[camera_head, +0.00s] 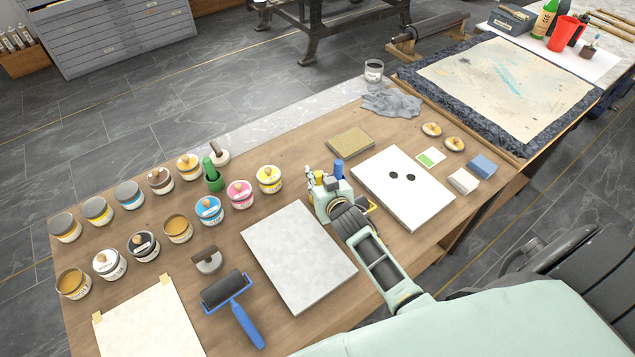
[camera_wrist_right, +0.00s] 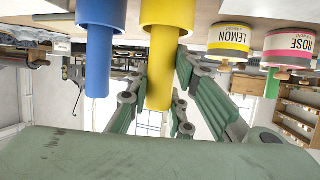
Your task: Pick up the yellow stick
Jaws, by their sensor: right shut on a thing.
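The yellow stick (camera_wrist_right: 166,55) hangs down from the top of the right wrist view, with a wide part above and a narrower shaft below. My right gripper (camera_wrist_right: 162,85) is around the shaft, one finger on each side, and shut on it. In the head view my right gripper (camera_head: 318,182) is low over the table and mostly hides the yellow stick. A similar blue stick (camera_head: 339,166) stands beside it; in the right wrist view it (camera_wrist_right: 100,45) is just left of the yellow one. I cannot tell whether the yellow stick touches the table. My left gripper is out of view.
Several ink cans stand on the left, the nearest yellow-labelled (camera_head: 269,179). A grey stone slab (camera_head: 298,257) lies below my gripper and a white slab (camera_head: 403,187) to its right. A tan pad (camera_head: 350,142) lies behind; a blue-handled roller (camera_head: 232,300) lies in front.

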